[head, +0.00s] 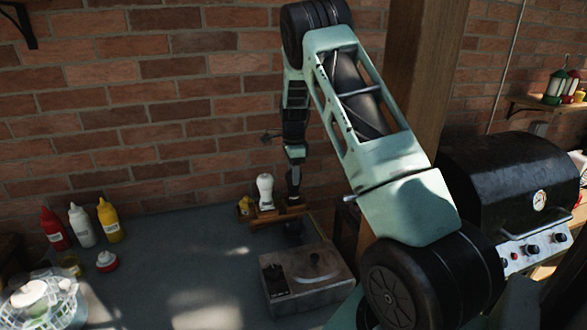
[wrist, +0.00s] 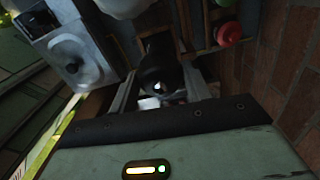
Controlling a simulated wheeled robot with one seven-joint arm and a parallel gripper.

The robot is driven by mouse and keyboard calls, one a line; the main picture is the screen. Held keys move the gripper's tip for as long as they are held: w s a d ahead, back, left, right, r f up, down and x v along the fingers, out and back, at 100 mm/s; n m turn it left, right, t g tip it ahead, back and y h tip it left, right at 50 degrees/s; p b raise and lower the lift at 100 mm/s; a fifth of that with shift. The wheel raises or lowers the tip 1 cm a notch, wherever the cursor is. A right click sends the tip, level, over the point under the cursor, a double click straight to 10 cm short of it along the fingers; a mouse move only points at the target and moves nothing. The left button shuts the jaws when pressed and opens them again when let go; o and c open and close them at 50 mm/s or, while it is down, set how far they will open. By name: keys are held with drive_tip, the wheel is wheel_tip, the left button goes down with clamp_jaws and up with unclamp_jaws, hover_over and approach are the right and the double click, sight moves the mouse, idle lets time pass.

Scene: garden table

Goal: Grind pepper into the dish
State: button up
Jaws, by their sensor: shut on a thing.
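My gripper (head: 294,192) points down at the back of the table, by a small wooden rack (head: 262,219). In the wrist view my gripper (wrist: 160,90) is shut on a black rounded thing (wrist: 158,62), which looks like the pepper mill. The mill is dark and hard to make out in the head view, so I cannot tell whether it still touches the rack. A white shaker (head: 265,189) stands on the rack just left of my gripper. I cannot make out the dish for sure.
A grey burner box (head: 310,285) sits in front of the rack. Red (head: 55,230), white (head: 82,227) and yellow (head: 110,220) bottles stand at the left, near a white mesh cover (head: 62,300). A black grill (head: 510,190) is at the right. The middle table is clear.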

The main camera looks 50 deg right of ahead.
drive_tip(key=shift+m, duration=0.7)
drive_tip(key=n, duration=0.3)
drive_tip(key=shift+f+n+b, duration=0.1)
drive_tip(key=shift+n+b, duration=0.2)
drive_tip(key=n, duration=1)
drive_tip(key=shift+b, duration=0.35)
